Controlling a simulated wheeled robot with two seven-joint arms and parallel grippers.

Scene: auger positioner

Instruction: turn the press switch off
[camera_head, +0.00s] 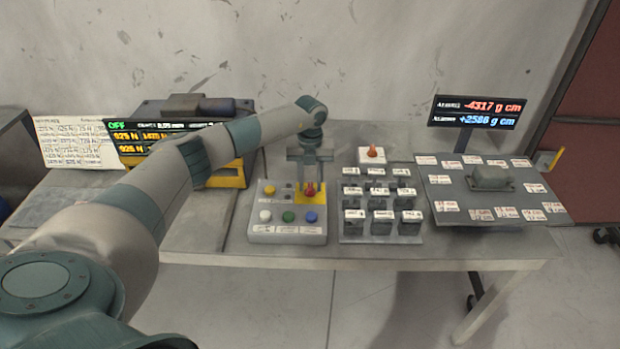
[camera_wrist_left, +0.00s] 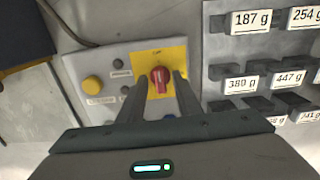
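The switch is a red rotary knob (camera_head: 309,190) on a yellow plate at the back right corner of a grey control box (camera_head: 287,238). In the left wrist view the red knob (camera_wrist_left: 160,76) shows a pale mark on its face, on the yellow plate (camera_wrist_left: 150,54). My left gripper (camera_head: 309,178) is over the knob, pointing down. In the wrist view its two dark fingers (camera_wrist_left: 160,84) stand apart on either side of the knob, with a gap visible on each side. Whether they touch it lower down is hidden. My right gripper is not in view.
The box also carries yellow, white, green and blue buttons. A rack of labelled weights (camera_head: 381,238) stands close to its right. A display (camera_head: 117,126) at the left reads OFF in green. A plate with labels (camera_head: 465,215) and a screen (camera_head: 475,112) are at the right.

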